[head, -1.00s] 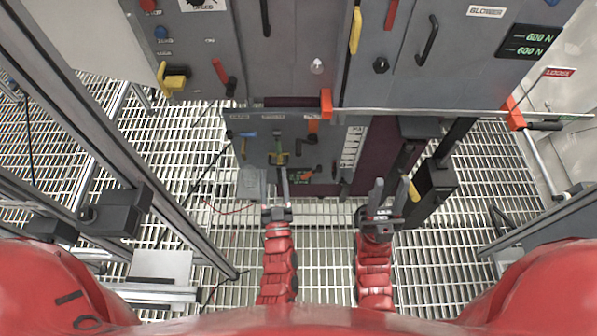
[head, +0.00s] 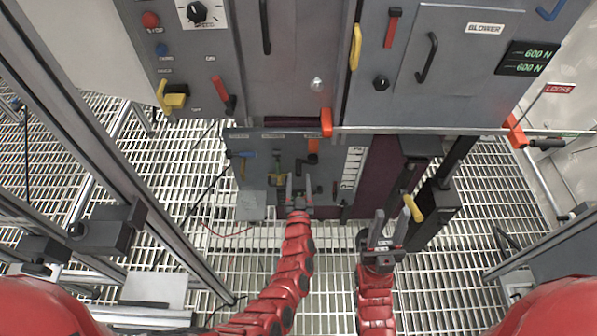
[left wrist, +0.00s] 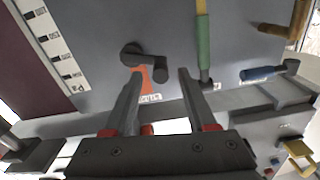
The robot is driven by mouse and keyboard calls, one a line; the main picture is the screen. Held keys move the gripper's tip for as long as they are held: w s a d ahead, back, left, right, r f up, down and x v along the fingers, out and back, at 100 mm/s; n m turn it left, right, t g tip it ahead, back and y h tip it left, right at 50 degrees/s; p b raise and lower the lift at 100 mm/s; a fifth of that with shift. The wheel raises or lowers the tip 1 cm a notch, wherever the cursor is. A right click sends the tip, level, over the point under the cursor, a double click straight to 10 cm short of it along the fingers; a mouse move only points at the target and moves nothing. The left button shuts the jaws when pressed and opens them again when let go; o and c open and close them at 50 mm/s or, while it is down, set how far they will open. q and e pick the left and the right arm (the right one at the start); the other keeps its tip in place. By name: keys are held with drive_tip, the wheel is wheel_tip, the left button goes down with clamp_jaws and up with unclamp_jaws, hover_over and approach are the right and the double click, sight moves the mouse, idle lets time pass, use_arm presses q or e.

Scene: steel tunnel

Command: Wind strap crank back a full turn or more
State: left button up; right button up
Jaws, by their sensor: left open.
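The strap crank (left wrist: 140,55) is a small black crank with a round knob on the grey lower panel (head: 262,200). In the left wrist view an orange piece and a small label show beside it; the label cannot be read. My left gripper (head: 299,185) is open at the panel. In the left wrist view its fingertips (left wrist: 160,76) stand either side of the crank knob in the picture; I cannot tell whether they touch it. My right gripper (head: 387,232) looks open and empty, right of the left one.
A green-and-yellow lever (left wrist: 203,50) and a blue handle (left wrist: 262,73) sit close beside the crank. An orange handle (head: 326,122) and a long rail (head: 430,131) run above the lower panel. A dark block with a yellow handle (head: 412,207) stands near my right gripper.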

sight(299, 172)
use_arm(q)
drive_tip(key=shift+w, duration=1.95)
clamp_jaws()
